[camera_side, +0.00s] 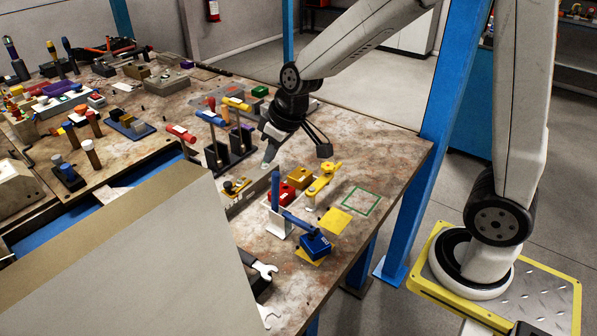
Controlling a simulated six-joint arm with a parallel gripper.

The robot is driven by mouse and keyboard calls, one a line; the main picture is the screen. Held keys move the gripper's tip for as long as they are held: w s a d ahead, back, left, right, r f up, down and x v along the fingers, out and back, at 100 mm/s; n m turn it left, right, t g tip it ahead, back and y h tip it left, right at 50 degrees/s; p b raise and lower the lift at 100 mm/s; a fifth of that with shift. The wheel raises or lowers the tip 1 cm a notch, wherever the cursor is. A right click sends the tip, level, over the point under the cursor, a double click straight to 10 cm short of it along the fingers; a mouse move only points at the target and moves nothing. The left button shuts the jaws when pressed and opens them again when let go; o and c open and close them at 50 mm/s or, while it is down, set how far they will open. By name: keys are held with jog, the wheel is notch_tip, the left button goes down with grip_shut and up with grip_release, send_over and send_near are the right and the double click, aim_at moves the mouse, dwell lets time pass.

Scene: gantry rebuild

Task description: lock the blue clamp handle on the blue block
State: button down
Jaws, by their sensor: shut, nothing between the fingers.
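The blue clamp has a white upright base (279,224). Its blue handle (275,188) stands upright, and its blue bar (297,221) slopes down to the right toward the blue block (316,246). The bar's end meets the block in the picture; I cannot tell whether it presses on it. The block sits on a yellow patch near the table's front edge. My gripper (267,164) is shut and empty. It points down just above and left of the handle's top in the picture, with a small visible gap.
A yellow clamp (323,179), a yellow block (299,177) and a red block (285,193) stand close behind. A green outlined square (362,201) is clear.

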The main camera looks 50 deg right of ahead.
jog(key=shift+s+d+r, duration=0.15)
jog(key=shift+s+r, duration=0.55)
jog(key=shift+s, duration=0.3)
jog(key=shift+s+d+r, duration=0.15)
jog(key=shift+s+r, duration=0.5)
jog(key=shift+s, duration=0.3)
jog(key=s+d+f+m+g+h, duration=0.1)
jog(key=s+f+m, duration=0.1)
jog(key=s+f, duration=0.6)
jog(key=shift+s+d+f, duration=0.2)
jog(key=shift+s+f, duration=0.05)
jog(key=shift+s, duration=0.15)
